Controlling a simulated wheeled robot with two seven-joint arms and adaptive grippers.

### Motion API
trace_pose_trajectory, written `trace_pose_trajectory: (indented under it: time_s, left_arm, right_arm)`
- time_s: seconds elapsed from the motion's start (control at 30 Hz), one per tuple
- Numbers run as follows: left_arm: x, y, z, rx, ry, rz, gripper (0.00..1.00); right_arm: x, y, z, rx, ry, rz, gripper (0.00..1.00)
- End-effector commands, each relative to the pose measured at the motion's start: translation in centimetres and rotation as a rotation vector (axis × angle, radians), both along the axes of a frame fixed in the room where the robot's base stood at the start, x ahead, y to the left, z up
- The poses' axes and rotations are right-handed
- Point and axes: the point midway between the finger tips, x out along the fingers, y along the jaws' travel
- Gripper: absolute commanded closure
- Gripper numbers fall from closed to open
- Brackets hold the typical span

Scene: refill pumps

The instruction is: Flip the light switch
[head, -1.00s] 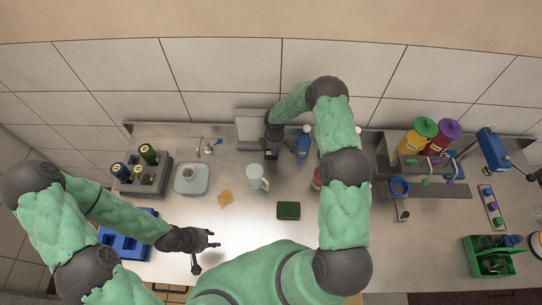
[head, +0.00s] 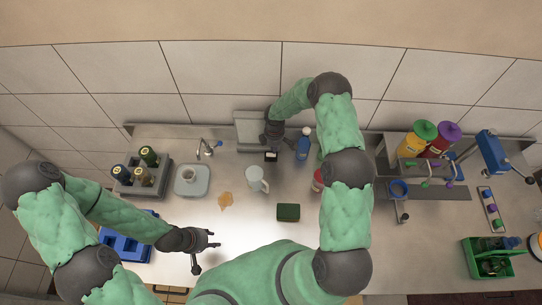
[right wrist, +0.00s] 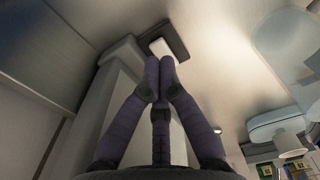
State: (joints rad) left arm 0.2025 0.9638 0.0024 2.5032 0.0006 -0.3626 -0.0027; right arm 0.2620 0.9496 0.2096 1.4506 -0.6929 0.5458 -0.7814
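The light switch, a small dark frame with a white rocker, shows in the right wrist view (right wrist: 167,45) just beyond my right fingertips. In the head view the light switch (head: 271,156) sits at the back of the counter, just below my right gripper (head: 272,142). In the right wrist view my right gripper (right wrist: 160,66) has its fingertips drawn together with nothing seen between them. The tips overlap the lower edge of the rocker; I cannot tell whether they touch it. My left gripper (head: 206,250) is open and empty above the front of the counter.
A grey box (head: 249,126) stands by the tiled wall behind the switch. A blue bottle (head: 304,145) is close on the right, a white pitcher (head: 257,181) on the front left. A green sponge (head: 288,212) lies in front. A bottle rack (head: 125,188) stands left.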

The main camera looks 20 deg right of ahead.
Motion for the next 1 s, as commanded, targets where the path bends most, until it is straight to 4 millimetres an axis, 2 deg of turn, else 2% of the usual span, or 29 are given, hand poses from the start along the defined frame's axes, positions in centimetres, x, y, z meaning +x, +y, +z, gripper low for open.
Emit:
trace_pose_trajectory:
  time_s: [0.5,1.0]
  left_arm:
    - [0.0,0.0,1.5,0.000,0.000,0.000,0.60]
    - [0.0,0.0,1.4,0.000,0.000,0.000,0.60]
  right_arm:
    - [0.0,0.1,3.3,0.001,0.000,0.001,1.00]
    - [0.0,0.1,3.4,0.000,0.001,0.001,1.00]
